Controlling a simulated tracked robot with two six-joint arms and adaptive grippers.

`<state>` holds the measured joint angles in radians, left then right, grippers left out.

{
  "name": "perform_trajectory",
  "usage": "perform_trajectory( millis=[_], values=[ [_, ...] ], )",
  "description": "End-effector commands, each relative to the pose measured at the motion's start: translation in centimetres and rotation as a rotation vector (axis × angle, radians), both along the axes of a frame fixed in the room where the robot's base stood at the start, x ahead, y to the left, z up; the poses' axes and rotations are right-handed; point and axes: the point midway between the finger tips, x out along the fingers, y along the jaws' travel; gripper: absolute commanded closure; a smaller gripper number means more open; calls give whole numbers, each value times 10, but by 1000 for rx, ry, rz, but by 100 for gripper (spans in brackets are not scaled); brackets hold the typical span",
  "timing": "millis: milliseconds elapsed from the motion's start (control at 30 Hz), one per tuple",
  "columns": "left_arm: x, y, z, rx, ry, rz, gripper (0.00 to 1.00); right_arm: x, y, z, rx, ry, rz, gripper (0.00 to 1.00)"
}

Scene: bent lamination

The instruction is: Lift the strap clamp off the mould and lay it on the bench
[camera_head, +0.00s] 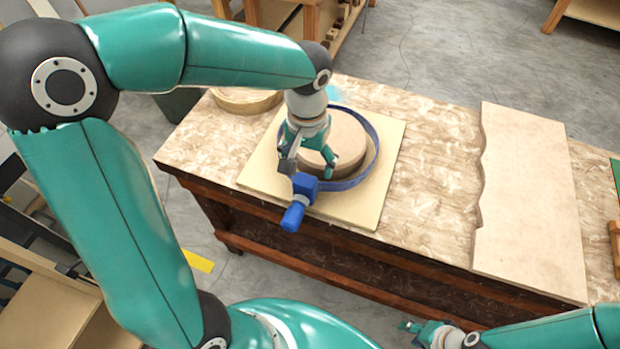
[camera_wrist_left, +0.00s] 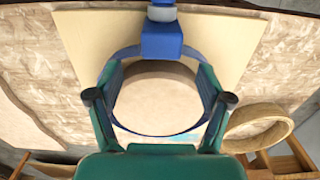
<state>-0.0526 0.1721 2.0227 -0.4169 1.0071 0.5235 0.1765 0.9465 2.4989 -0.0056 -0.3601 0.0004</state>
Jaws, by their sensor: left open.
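The strap clamp is a blue band (camera_head: 375,140) with a blue block and handle (camera_head: 293,215) at its front. The band loops around the round wooden mould (camera_head: 349,138), with a visible gap at the right. In the left wrist view the blue block (camera_wrist_left: 161,40) is at the top, beyond the mould (camera_wrist_left: 157,97). My left gripper (camera_head: 311,163) is open above the mould, behind the blue block, its fingers apart. I cannot tell whether they touch the band. My right gripper (camera_head: 412,327) is low at the bottom edge, away from the bench; its jaw state is unclear.
The mould stands on a pale square board (camera_head: 250,178) on the bench (camera_head: 430,150). A round wooden ring (camera_head: 243,100) lies at the back left. A large pale panel with a wavy edge (camera_head: 530,200) covers the right. Bare bench shows between board and panel.

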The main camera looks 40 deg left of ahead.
Motion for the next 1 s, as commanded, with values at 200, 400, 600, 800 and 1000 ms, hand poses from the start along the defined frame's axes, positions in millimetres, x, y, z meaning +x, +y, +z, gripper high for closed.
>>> perform_trajectory(
  millis=[200, 400, 600, 800, 1000],
  values=[
    [0, 1, -15, 1, 4, -1, 21, 0, 0, 3, 0, 0, 0, 60],
    [2, 2, -44, 1, 5, -2, 21, 0, 0, 6, 0, 0, 0, 60],
    [2, 2, -56, 0, 0, -1, 21, 0, 0, 6, 0, 0, 0, 60],
    [3, 2, -55, 0, 0, -1, 26, 0, 0, 6, 0, 0, 0, 60],
    [3, 2, -55, 0, 0, -1, 59, 0, 0, 6, 0, 0, 0, 60]
  ],
)
